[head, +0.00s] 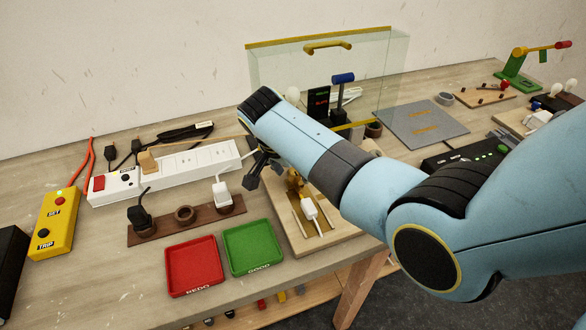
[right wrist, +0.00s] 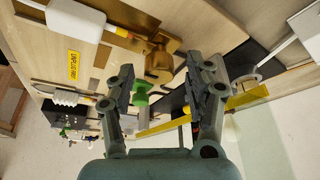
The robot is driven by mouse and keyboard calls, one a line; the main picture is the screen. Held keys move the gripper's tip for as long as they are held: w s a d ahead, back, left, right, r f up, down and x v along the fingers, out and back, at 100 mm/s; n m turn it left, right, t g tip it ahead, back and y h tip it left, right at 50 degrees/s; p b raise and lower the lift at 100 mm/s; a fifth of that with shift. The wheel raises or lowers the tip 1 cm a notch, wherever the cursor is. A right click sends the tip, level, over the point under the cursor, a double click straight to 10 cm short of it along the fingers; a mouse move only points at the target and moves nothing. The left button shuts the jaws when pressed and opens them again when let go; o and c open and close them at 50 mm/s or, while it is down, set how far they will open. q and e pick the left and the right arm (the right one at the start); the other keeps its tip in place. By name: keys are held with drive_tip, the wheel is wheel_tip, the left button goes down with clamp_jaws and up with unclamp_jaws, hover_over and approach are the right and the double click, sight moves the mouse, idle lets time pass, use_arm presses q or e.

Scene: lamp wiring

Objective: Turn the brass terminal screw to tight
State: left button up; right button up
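A brass terminal piece (head: 295,184) stands on a light wooden board (head: 283,222), partly hidden by my right arm in the head view. In the right wrist view the brass piece (right wrist: 158,66) shows near the fingertips, roughly between them. I cannot tell which part is the screw or how tight it is. My right gripper (head: 258,168) is open and points down beside the brass piece. In the right wrist view its two fingers (right wrist: 160,78) stand apart with nothing clearly gripped. A small green part (right wrist: 141,92) shows beside the left finger. My left gripper is not in view.
A white plug (head: 311,209) lies on the board. A red tray (head: 194,266) and a green tray (head: 252,247) are to its left. A white power strip (head: 180,170) lies behind. A clear screen (head: 290,70) stands at the back. A yellow "UNPLUGGED" label (right wrist: 74,65) shows.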

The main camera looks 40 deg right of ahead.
sight(293, 172)
wheel_tip(293, 172, up, 10)
idle(0.6)
